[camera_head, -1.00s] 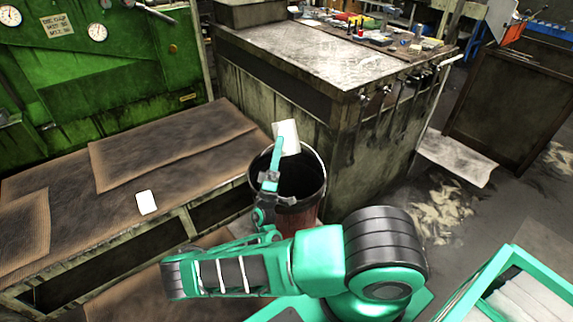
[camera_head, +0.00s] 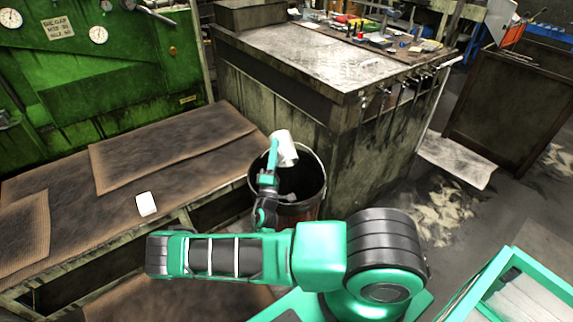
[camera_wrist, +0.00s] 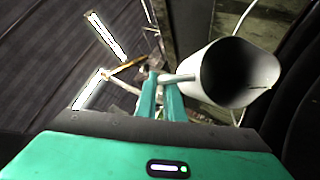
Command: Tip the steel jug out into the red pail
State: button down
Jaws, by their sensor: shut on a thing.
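The steel jug (camera_head: 285,149), a pale cylinder, is held tilted over the back part of the pail's mouth in the head view. In the wrist view the jug (camera_wrist: 211,75) shows its open mouth with a dark inside, and its contents cannot be made out. My gripper (camera_wrist: 162,88) is shut on the jug's handle; in the head view my gripper (camera_head: 271,160) is over the pail. The red pail (camera_head: 301,212) stands upright on the floor, its inside dark. My arm hides part of its front and left side.
A heavy metal-topped bench (camera_head: 310,55) stands close behind and right of the pail. A low platform with brown mats (camera_head: 165,146) is at left, with a small white block (camera_head: 146,204) on it. A green machine (camera_head: 120,70) stands behind. The floor at right has pale debris (camera_head: 443,215).

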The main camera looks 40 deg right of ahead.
jog(key=w+d+f+n+g+y+p, duration=0.1)
jog(key=w+n+g+y+p, duration=0.1)
jog(key=w+g+y, duration=0.2)
jog(key=w+d+f+n+g+y+p, duration=0.2)
jog(key=w+n+g+y, duration=0.1)
jog(key=w+g, duration=0.4)
jog(key=w+d+f+n+g+y+p, duration=0.2)
jog(key=w+g, duration=0.4)
jog(key=w, duration=0.3)
jog(key=shift+w+d+n+g+y, duration=0.25)
jog(key=shift+n+y, duration=0.35)
jog(key=shift+y, duration=0.8)
dwell(1.3)
jog(key=shift+g, duration=0.25)
dwell(0.9)
